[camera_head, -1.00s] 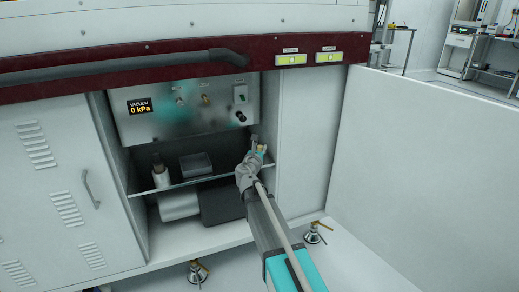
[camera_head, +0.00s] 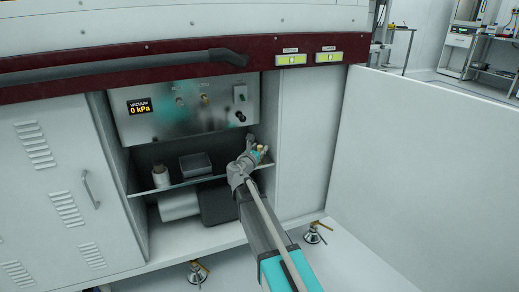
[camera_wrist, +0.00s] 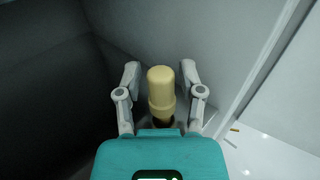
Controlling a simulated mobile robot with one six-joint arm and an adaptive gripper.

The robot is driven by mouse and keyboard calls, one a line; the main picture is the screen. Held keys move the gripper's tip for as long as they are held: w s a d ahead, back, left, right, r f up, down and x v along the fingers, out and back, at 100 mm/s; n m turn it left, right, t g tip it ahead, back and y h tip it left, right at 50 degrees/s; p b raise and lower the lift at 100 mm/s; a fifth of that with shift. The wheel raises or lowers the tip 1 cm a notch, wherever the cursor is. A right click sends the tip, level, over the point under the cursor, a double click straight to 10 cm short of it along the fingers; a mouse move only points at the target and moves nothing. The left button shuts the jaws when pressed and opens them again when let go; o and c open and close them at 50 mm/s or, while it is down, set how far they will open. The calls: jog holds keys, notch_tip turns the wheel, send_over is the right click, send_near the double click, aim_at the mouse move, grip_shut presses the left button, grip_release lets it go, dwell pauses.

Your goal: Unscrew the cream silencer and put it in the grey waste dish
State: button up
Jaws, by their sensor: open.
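The cream silencer (camera_wrist: 161,88) stands between the two fingers of my gripper (camera_wrist: 161,78) in the wrist view. The fingers are open, with a visible gap on each side of it. Its lower end runs down to a dark, brownish part just in front of the teal gripper body. In the head view my gripper (camera_head: 258,151) is at the right end of the cabinet shelf, and the silencer is too small there to make out surely. A grey box-like container (camera_head: 196,166), possibly the grey waste dish, sits on the shelf left of my gripper.
A white roll (camera_head: 161,176) stands on the shelf (camera_head: 180,186) at left. A metal panel (camera_head: 185,110) with a "0 kPa" display and knobs is above. A cabinet wall (camera_wrist: 230,50) is close on the right. A white cylinder and dark box lie below the shelf.

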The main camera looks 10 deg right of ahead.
jog(key=shift+h, duration=0.3)
jog(key=shift+w+m+g+h, duration=0.1)
jog(key=shift+m+g+h, duration=0.3)
jog(key=shift+m+g, duration=0.1)
jog(key=shift+m+g+h, duration=0.5)
jog(key=shift+h, duration=0.1)
jog(key=shift+m+g+h, duration=0.3)
jog(key=shift+g, duration=0.1)
grip_shut()
jog(key=shift+d, duration=0.1)
